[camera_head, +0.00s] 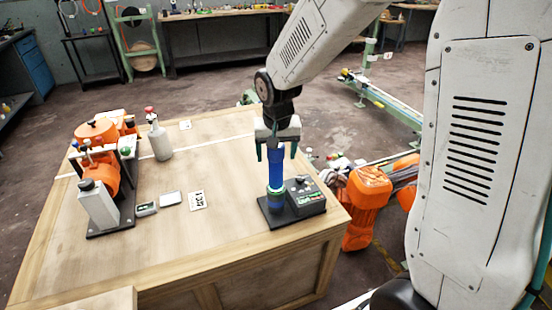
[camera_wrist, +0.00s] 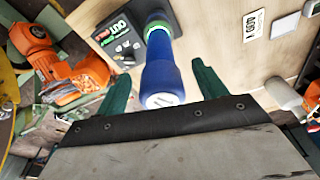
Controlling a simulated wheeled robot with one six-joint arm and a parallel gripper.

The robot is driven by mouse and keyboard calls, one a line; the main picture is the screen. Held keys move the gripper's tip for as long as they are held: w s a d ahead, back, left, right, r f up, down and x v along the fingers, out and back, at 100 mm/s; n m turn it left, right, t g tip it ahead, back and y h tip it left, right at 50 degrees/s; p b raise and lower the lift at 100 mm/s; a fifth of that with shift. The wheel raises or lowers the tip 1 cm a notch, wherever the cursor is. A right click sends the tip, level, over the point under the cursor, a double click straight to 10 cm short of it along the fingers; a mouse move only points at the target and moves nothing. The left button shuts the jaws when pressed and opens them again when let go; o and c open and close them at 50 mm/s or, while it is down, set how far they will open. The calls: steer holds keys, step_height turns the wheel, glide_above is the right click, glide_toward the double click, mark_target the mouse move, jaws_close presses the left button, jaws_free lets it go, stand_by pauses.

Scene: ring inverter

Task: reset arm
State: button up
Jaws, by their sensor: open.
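My gripper (camera_head: 277,152) is above the right part of the wooden table. Its green fingers are spread apart, and they also show in the wrist view (camera_wrist: 160,92). A blue cylinder (camera_head: 276,172) stands upright between and below the fingers, on a black base. It also shows in the wrist view (camera_wrist: 162,72), with a green ring at its lower end. I see a gap between each finger and the cylinder in the wrist view. A dark control box (camera_head: 305,196) with green markings sits on the same base, right beside the cylinder.
The wooden table (camera_head: 150,245) has free room in its middle. On its left stand an orange device (camera_head: 97,135), a grey block (camera_head: 97,207) and a red-topped bottle (camera_head: 158,138). A printed card (camera_head: 197,200) lies near the centre. An orange robot arm (camera_head: 365,200) is beyond the right edge.

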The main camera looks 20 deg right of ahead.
steer(key=r, duration=0.5)
steer(key=shift+s+a, duration=0.1)
steer(key=shift+s, duration=0.3)
steer(key=s+d+r+n, duration=0.1)
steer(key=s+r, duration=0.2)
steer(key=s, duration=0.6)
steer(key=s+d+r+n, duration=0.1)
steer(key=s+r, duration=0.2)
steer(key=s, duration=0.7)
steer(key=s+d+r+n, duration=0.1)
steer(key=s+r, duration=0.2)
steer(key=s, duration=0.6)
steer(key=shift+s+d, duration=0.15)
steer(key=shift+d, duration=0.15)
steer(key=shift+r, duration=0.1)
